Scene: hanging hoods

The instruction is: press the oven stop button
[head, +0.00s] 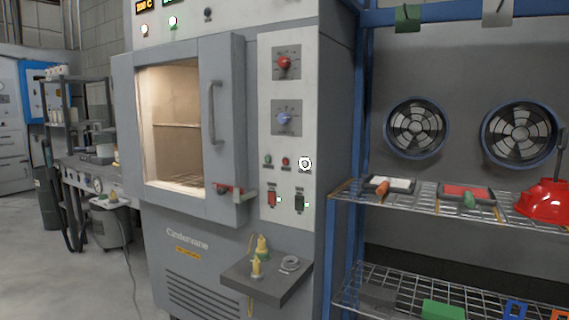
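The grey oven (185,232) stands left of centre, its chamber lit behind a framed opening. Its control panel (300,85) is to the right of the door handle (213,112). A small red button (286,162) sits on the panel, with a small green button (268,160) to its left and a white round fitting (305,164) to its right. Their labels are too small to read, so I cannot tell for sure which is the stop button. Neither of my grippers is in view.
A red knob (285,63) and blue knob (284,118) sit above the buttons, a red switch (272,199) and green switch (299,202) below. A small shelf (265,285) juts out under the panel. Wire racks (410,200) flank the oven's right.

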